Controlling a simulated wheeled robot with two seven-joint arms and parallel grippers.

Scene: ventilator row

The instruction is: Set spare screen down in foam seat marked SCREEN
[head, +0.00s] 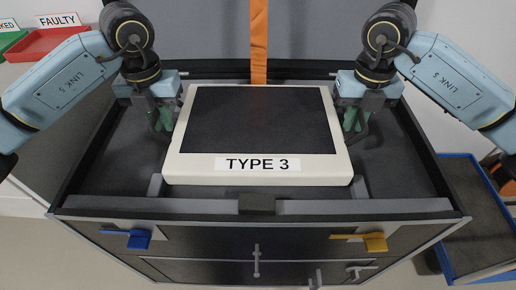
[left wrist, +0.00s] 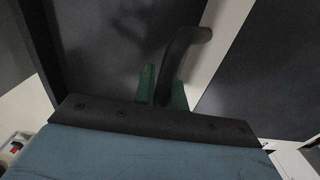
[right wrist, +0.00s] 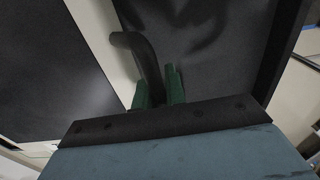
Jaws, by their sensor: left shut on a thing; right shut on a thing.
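The spare screen (head: 258,122) is a cream-framed panel with a dark face and a "TYPE 3" label, lying flat over the middle of the dark foam-lined tray (head: 400,172). My left gripper (head: 166,118) is shut on the black handle (left wrist: 180,62) at the screen's left side. My right gripper (head: 350,118) is shut on the matching handle (right wrist: 143,62) at its right side. The screen covers the foam beneath it, so I cannot tell whether it touches the seat. No SCREEN marking shows.
Grey rim strips (head: 330,207) run along the tray's front. A blue latch (head: 138,239) and a yellow latch (head: 374,242) sit on the cabinet front. A red FAULTY tray (head: 42,42) is at the far left, a blue-edged bin (head: 478,225) at the right. An orange strap (head: 258,40) hangs behind.

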